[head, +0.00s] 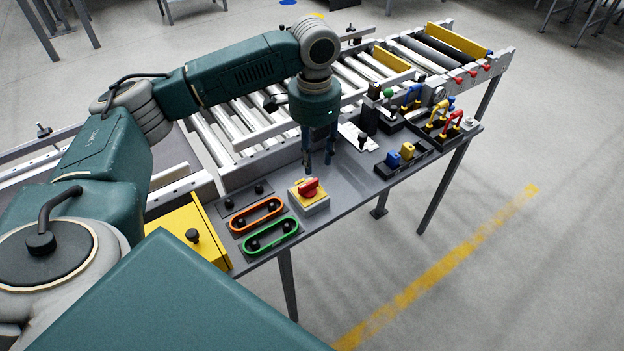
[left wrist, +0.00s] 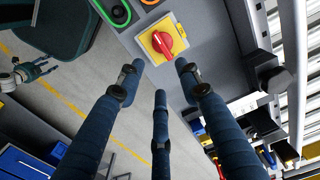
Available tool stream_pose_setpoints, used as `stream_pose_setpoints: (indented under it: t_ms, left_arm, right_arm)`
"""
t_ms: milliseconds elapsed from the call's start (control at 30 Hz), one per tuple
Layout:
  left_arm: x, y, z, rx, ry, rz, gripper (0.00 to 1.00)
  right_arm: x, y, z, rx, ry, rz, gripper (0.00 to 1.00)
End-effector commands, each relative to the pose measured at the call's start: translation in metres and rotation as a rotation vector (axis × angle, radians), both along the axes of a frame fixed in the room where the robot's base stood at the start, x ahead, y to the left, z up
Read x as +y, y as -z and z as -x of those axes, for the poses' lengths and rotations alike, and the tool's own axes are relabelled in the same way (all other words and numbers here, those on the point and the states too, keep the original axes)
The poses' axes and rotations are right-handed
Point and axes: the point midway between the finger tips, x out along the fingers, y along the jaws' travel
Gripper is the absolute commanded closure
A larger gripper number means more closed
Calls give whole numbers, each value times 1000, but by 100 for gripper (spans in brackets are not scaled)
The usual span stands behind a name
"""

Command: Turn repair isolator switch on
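The repair isolator switch (head: 308,190) is a red knob on a yellow plate on a grey box, near the table's front edge. In the left wrist view its red knob (left wrist: 163,41) lies diagonal on the plate. My left gripper (head: 329,160) points down, just behind and right of the switch in the head view. In the left wrist view its fingers (left wrist: 158,80) are spread apart with nothing between them, and the switch shows beyond their tips. A small gripper, apparently my right one (left wrist: 36,70), shows at the left wrist view's left edge; its finger opening is unclear.
An orange-rimmed slot (head: 257,214) and a green-rimmed slot (head: 270,236) lie left of the switch, near a yellow box (head: 188,236). Blue and yellow blocks (head: 400,155) and padlocks (head: 450,120) stand to the right. A roller conveyor (head: 350,72) runs behind.

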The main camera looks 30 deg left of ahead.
Motion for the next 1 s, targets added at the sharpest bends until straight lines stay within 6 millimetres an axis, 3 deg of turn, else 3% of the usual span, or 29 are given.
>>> stream_pose_setpoints:
  t_ms: [67, 167, 700, 1000]
  left_arm:
    - [8, -10, 2, 9, -19, -2, 65]
    - [12, -10, 3, 15, -26, -3, 65]
    - [11, 78, 3, 14, -24, -2, 65]
    - [10, 94, 3, 10, -23, -1, 65]
  right_arm:
    - [0, 0, 1, 2, 0, 0, 50]
    - [0, 0, 1, 1, 0, 0, 50]
    - [5, 0, -2, -2, 2, -6, 50]
    - [7, 0, -2, -3, 1, -8, 50]
